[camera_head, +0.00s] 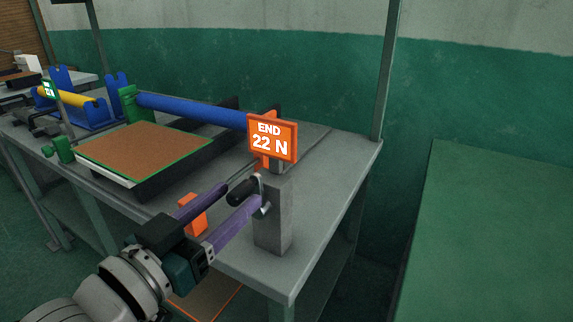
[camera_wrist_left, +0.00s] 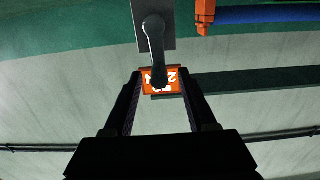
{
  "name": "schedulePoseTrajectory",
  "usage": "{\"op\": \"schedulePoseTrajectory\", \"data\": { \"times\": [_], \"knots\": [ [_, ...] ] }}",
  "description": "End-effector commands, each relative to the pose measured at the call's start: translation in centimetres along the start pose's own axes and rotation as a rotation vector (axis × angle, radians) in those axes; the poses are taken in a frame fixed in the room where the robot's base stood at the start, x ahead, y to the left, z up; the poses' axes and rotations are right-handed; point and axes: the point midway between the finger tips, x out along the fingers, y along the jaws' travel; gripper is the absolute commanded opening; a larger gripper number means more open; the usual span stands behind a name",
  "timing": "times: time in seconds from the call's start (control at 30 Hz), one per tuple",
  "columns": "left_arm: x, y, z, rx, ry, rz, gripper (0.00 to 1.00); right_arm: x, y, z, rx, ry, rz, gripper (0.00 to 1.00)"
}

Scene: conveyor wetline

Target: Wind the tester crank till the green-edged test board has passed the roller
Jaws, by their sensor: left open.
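The green-edged test board (camera_head: 145,150), brown on top, lies flat on a dark bed in front of the blue roller (camera_head: 190,109). The tester crank has a black handle (camera_head: 240,192) on a short metal arm beside a grey post (camera_head: 273,225). My left gripper (camera_head: 244,188) is open, its purple fingers on either side of the handle. In the left wrist view the crank (camera_wrist_left: 155,40) reaches between the open fingertips (camera_wrist_left: 160,78); contact cannot be told. My right gripper is not in view.
An orange sign (camera_head: 271,137) reading "END 22 N" stands above the post. An orange block (camera_head: 193,214) is at the bench's front edge. A blue stand with a yellow roller (camera_head: 68,97) is at the left. A green surface (camera_head: 490,230) lies at the right.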

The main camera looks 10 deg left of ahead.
Motion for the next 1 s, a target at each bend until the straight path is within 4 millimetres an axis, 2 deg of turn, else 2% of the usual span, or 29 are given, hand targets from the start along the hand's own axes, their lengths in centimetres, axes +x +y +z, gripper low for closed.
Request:
{"op": "schedulePoseTrajectory", "data": {
  "times": [0.1,0.53,0.7,1.0],
  "knots": [
    [-1.4,0.0,-0.3,0.001,-0.004,0.0,0.57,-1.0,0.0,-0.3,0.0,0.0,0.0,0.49],
    [-5.9,0.0,-0.1,0.0,-0.004,-0.001,0.57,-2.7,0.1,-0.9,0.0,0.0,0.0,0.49],
    [-6.5,0.0,-0.1,0.001,0.0,0.0,0.57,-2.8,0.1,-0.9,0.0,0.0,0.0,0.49],
    [-6.5,0.1,0.0,-0.002,-0.016,-0.003,0.57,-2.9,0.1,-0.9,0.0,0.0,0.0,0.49]
  ]
}}
